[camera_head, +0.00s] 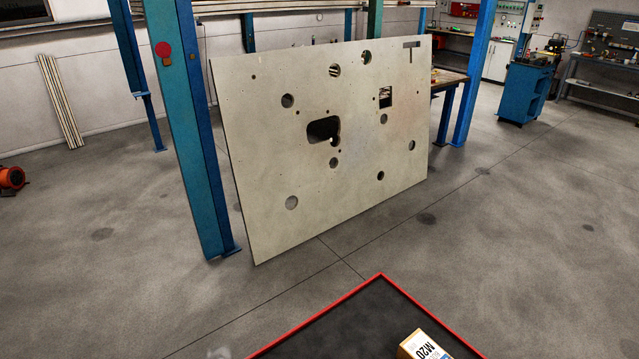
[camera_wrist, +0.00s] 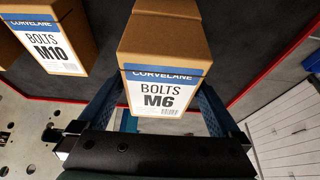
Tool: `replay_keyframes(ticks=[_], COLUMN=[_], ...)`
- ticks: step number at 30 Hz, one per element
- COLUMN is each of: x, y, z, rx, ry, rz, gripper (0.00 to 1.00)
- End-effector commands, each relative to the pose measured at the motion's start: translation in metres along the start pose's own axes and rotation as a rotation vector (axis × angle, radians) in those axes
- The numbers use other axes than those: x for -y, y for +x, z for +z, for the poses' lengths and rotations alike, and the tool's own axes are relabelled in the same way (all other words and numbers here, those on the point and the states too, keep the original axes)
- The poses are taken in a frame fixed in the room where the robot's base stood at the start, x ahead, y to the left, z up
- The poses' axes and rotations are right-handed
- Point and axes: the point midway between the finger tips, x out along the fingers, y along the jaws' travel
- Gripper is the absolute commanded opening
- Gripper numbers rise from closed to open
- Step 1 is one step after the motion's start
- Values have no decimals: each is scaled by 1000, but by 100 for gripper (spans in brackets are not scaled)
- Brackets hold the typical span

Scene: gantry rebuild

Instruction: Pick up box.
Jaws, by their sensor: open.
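A brown cardboard box labelled "BOLTS M6" (camera_wrist: 163,50) fills the upper middle of the wrist view, its blue-and-white label facing me. My gripper (camera_wrist: 160,98) is open, with one blue finger on each side of the lower part of this box. I cannot tell whether either finger touches it. A similar box labelled "BOLTS M10" (camera_wrist: 47,40) stands to the left of it. A box labelled "M20" (camera_head: 424,346) shows at the bottom edge of the head view, partly cut off. My gripper is not visible in the head view.
The boxes stand on a dark surface with a red rim (camera_head: 318,315). A large pale panel with holes (camera_head: 260,150) leans by a blue post (camera_head: 200,150). A blue cabinet (camera_head: 525,92) stands far right. The floor between is mostly clear. White drawers (camera_wrist: 283,140) show at right in the wrist view.

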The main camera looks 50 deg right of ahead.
Motion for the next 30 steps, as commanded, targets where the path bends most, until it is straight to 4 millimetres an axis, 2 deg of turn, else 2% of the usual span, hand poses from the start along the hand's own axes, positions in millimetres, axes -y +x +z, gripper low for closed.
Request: replay_keyframes(ticks=[15, 30], x=[0, 0], y=[3, 3], z=[2, 2], rx=[0, 0], ry=[0, 0], rz=[0, 0], gripper=[98, 8])
